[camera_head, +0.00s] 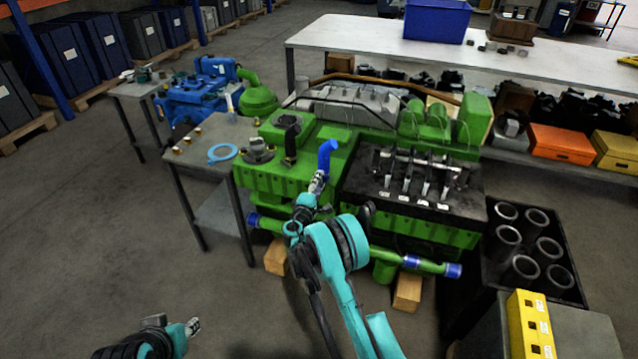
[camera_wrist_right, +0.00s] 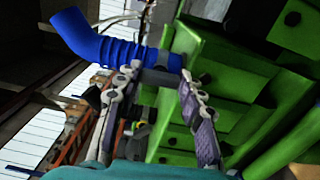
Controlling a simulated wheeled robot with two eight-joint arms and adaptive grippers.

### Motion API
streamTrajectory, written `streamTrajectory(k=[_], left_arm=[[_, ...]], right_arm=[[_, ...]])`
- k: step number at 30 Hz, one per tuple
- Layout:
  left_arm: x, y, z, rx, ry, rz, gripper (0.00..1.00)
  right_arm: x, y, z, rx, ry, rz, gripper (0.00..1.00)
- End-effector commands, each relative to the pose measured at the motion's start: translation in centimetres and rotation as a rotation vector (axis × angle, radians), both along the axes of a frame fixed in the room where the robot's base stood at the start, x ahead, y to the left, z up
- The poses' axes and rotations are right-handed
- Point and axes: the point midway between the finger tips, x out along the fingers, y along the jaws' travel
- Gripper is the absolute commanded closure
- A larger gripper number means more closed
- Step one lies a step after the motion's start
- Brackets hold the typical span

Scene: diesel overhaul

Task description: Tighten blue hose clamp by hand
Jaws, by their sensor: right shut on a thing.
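The blue hose (camera_head: 327,155) stands up at the front of the green engine (camera_head: 285,180), bent at its top. In the right wrist view the ribbed blue hose (camera_wrist_right: 110,45) runs in from the upper left. A dark grey band (camera_wrist_right: 160,77), seemingly the hose clamp, sits below its end. My right gripper (camera_head: 319,183) is at the base of the hose. Its fingers (camera_wrist_right: 158,88) are on either side of the grey band and shut on it; the exact contact is partly hidden. My left gripper (camera_head: 193,327) is low at the left, away from the engine, its jaw opening too small to tell.
A green pipe with blue ends (camera_head: 452,270) runs low along the engine's front. A black crate of cylinder liners (camera_head: 475,290) stands at the right. A side table (camera_head: 190,155) with a blue ring (camera_head: 222,152) stands at the left. Floor at the left is clear.

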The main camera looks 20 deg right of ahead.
Motion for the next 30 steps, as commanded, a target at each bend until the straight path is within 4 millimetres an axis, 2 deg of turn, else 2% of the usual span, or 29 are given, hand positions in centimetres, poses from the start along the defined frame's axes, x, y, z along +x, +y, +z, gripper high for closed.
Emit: streamTrajectory(k=[19,20,21,22,30], left_arm=[[0.00,0.00,-0.04,0.000,0.000,0.000,0.66],[0.00,0.00,-0.04,0.000,0.000,0.000,0.66],[0.00,0.00,-0.04,0.000,0.000,0.000,0.66],[0.00,0.00,-0.04,0.000,0.000,0.000,0.66],[0.00,0.00,-0.01,0.000,0.000,0.000,0.66]], right_arm=[[-0.11,0.06,-0.18,0.053,-0.033,-0.001,0.90],[-0.11,0.06,-0.18,0.053,-0.033,-0.001,0.56],[-0.11,0.06,-0.18,0.053,-0.033,0.000,0.46],[-0.10,0.06,-0.17,0.053,-0.033,0.000,0.40],[-0.07,0.04,-0.09,0.051,-0.033,0.000,0.40]])
